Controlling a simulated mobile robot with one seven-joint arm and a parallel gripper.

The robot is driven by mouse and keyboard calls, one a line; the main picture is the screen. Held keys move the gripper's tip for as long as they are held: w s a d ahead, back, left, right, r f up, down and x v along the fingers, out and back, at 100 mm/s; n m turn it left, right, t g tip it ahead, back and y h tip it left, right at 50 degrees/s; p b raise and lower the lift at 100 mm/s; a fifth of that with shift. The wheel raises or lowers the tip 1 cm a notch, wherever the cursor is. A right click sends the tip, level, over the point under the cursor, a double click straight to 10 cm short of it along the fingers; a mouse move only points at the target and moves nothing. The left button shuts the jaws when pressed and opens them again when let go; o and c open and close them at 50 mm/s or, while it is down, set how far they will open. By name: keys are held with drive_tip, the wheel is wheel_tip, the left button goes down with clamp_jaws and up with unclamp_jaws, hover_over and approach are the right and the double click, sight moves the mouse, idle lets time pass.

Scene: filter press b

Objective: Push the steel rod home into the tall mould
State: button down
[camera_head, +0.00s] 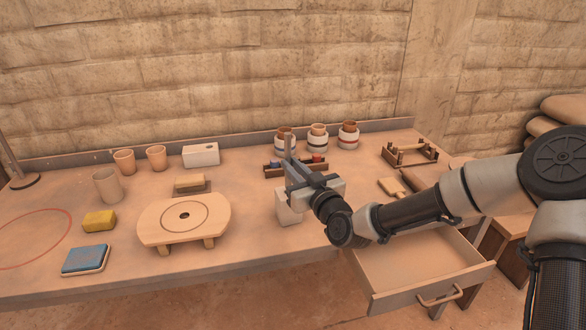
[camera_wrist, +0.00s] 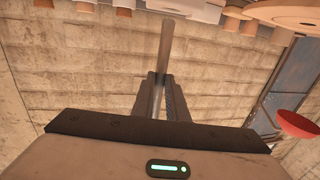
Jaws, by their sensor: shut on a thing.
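My gripper (camera_head: 292,165) is over the middle of the bench, with its fingers shut on the grey steel rod (camera_head: 287,146). In the wrist view the rod (camera_wrist: 166,42) sticks out well past the fingers (camera_wrist: 160,88), and the end shown is bare. A white upright block (camera_head: 288,208), apparently the tall mould, stands just below my gripper; my gripper hides its top. I cannot tell whether the rod's other end touches or enters it. A lower white block (camera_head: 201,155) with a dark hole stands further back left.
A round-topped wooden stand (camera_head: 160,228) is left of the gripper. An open drawer (camera_head: 420,275) juts out under my arm. A dark rack (camera_head: 274,171) and several banded jars (camera_head: 348,135) stand behind. A wooden frame (camera_head: 410,154) is back right.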

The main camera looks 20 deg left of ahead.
drive_tip(key=shift+f+b, duration=2.3)
drive_tip(key=shift+f, duration=0.1)
drive_tip(key=shift+f+b, duration=0.55)
drive_tip(key=shift+f, duration=0.6)
drive_tip(key=c, duration=1.7)
unclamp_jaws()
drive_tip(key=shift+o, duration=0.2)
drive_tip(key=p+v, duration=0.2)
drive_tip(key=v, duration=1.5)
drive_tip(key=shift+s, duration=0.2)
drive_tip(key=shift+w+d+r+p, duration=0.1)
drive_tip(key=shift+d+r+p, duration=0.05)
drive_tip(key=shift+p, duration=0.15)
